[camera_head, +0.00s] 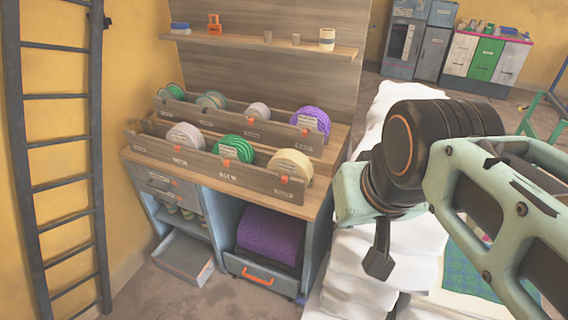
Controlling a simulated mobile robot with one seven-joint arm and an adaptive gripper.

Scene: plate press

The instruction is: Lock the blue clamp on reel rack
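The reel rack (210,165) is a two-row wooden holder on the workbench, left of my arm. It holds several reels, including a green reel (237,148), a cream reel (290,165) and a purple reel (311,119). Small orange clips, such as the front right clip (284,179), sit along its rails. I cannot make out a blue clamp on the rack. My gripper (379,262) hangs right of the bench, apart from the rack, in front of the white stack. Only a dark part of it shows, and its opening cannot be judged.
A wall shelf (265,44) above the rack holds small items and an orange object (214,24). A grey drawer (184,257) stands open below the bench. A dark ladder (62,150) leans at the left. A white stack (350,275) is close to my arm.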

